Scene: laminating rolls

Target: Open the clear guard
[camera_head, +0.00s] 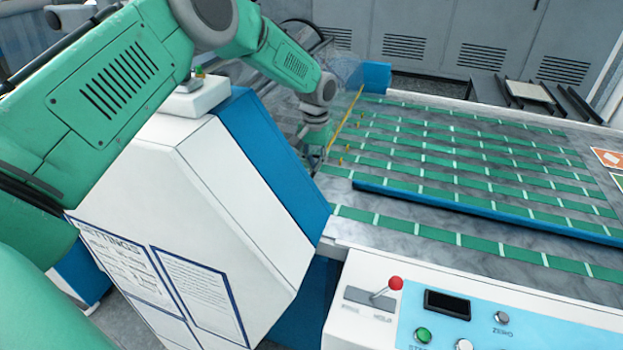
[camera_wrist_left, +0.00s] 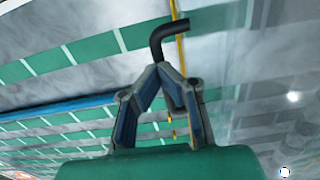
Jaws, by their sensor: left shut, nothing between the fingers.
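The clear guard (camera_head: 346,72) is a see-through panel with a yellow strip along its lower edge, standing across the roll bed beside the blue and white housing. In the left wrist view a glossy clear surface (camera_wrist_left: 285,120) fills the right side, with a yellow strip beside it. A bent black handle (camera_wrist_left: 168,38) shows just beyond my fingertips. My left gripper (camera_head: 317,152) is low by the guard, partly hidden by the housing. In the wrist view its fingers (camera_wrist_left: 157,72) meet at the tips, shut and empty. Whether they touch the handle is unclear. My right gripper is out of view.
The blue and white housing (camera_head: 215,185) stands close under my left arm. The grey bed (camera_head: 400,228) with green strips and a blue bar (camera_head: 480,210) spreads right. A control panel (camera_head: 470,325) with a red-knobbed lever (camera_head: 395,283) is in front.

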